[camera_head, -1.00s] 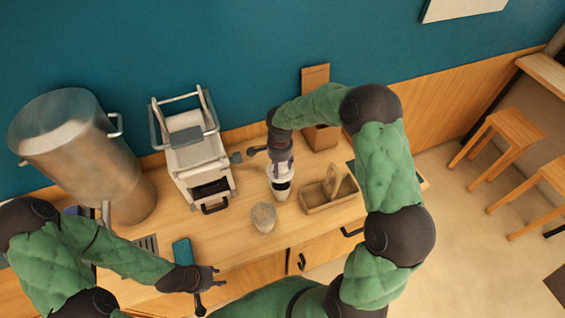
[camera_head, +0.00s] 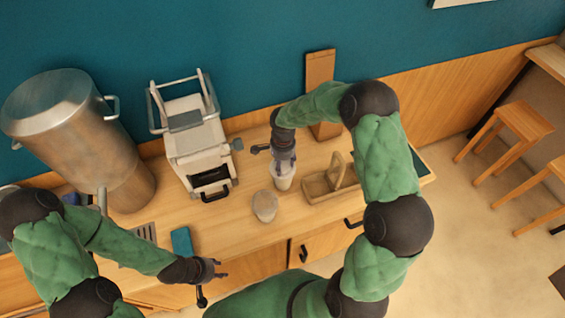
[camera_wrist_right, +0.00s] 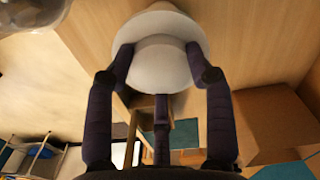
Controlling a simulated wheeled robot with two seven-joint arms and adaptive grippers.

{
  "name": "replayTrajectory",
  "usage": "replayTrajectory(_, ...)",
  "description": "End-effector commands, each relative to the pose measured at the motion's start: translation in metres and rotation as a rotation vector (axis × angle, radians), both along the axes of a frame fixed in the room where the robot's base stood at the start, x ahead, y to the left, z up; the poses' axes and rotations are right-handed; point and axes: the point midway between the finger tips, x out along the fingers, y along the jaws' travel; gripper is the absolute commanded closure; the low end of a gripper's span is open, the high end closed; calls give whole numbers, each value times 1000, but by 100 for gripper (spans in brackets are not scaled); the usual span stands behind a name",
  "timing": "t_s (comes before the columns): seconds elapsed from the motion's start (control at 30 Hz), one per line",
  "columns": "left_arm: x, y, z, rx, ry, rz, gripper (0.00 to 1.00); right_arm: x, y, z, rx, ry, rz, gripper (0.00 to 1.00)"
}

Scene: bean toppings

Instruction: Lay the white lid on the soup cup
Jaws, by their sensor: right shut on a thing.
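My right gripper (camera_head: 283,160) points down over a pale cup-like shape (camera_head: 284,182) at the middle of the counter. In the right wrist view its dark fingers (camera_wrist_right: 162,70) are shut on the round white lid (camera_wrist_right: 164,68), one on each side. The soup cup is mostly hidden under the gripper and lid; I cannot tell whether the lid touches its rim. My left gripper (camera_head: 216,269) is empty at the counter's front edge, its fingers apart.
A pale round container (camera_head: 265,206) stands just left of the cup. A wooden caddy (camera_head: 318,188) stands close on the right. A white machine (camera_head: 196,145) and a big steel urn (camera_head: 75,120) stand at the left. A tall wooden board (camera_head: 320,72) stands behind.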

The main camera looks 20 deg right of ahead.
Motion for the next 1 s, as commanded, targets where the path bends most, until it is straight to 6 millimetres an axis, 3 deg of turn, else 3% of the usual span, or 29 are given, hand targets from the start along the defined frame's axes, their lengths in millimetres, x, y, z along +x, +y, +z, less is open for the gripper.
replayTrajectory(1.0,0,0,-8,0,0,0,60,2,-3,-2,0,-1,0,66)
